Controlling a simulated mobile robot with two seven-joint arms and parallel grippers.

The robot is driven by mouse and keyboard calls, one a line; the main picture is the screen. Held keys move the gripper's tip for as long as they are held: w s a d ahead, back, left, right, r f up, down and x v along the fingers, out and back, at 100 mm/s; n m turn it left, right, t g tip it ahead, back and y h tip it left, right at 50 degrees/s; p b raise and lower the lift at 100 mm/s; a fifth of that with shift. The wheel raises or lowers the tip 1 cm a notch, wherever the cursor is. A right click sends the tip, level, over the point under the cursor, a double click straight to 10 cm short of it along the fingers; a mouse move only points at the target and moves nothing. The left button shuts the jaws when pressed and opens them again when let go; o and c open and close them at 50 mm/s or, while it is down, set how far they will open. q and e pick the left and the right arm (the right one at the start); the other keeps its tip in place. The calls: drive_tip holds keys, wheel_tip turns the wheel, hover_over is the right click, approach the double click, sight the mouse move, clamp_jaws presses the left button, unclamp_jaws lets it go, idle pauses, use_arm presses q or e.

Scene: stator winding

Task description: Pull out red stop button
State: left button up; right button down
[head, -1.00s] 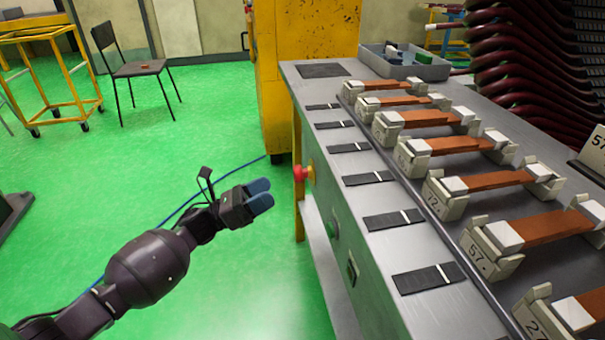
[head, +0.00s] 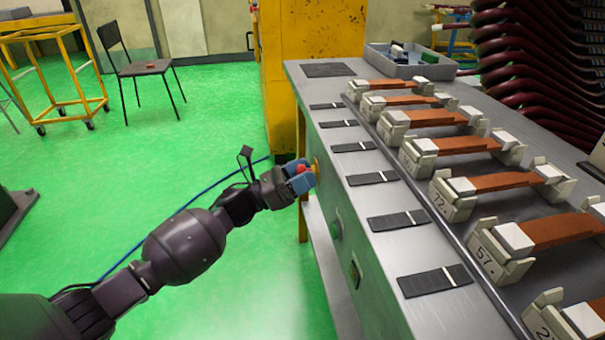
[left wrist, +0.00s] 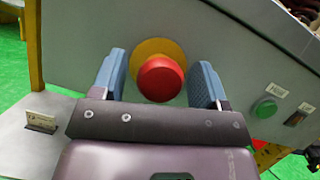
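The red stop button (left wrist: 160,78) has a yellow base plate (left wrist: 152,50) and sits on the side panel of the grey workbench. My left gripper (left wrist: 161,85) is open, with one blue-grey finger on each side of the red cap. Gaps show between the fingers and the cap in the left wrist view. In the head view the left gripper (head: 302,179) is at the bench side, and the red button (head: 301,169) shows partly between its fingers. My right gripper is not in view.
A green button (left wrist: 264,107) and a dark switch (left wrist: 299,115) are on the same panel to the right. The bench top (head: 335,100) carries several blocks with copper-coloured bars. Green floor left of the bench is open, with a chair (head: 144,68) farther back.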

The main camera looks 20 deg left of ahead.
use_arm(q)
drive_tip(key=c, duration=1.2)
drive_tip(key=shift+s+a, duration=0.2)
drive_tip(key=shift+a, duration=0.15)
clamp_jaws()
drive_tip(key=o, duration=1.3)
unclamp_jaws()
drive_tip(key=shift+a, duration=0.1)
drive_tip(key=shift+c, duration=0.2)
drive_tip(key=shift+s, duration=0.1)
drive_tip(key=v, duration=1)
drive_tip(key=shift+s+a+f+p, duration=0.2)
drive_tip(key=shift+s+a+p, duration=0.05)
drive_tip(key=shift+a+p, duration=0.05)
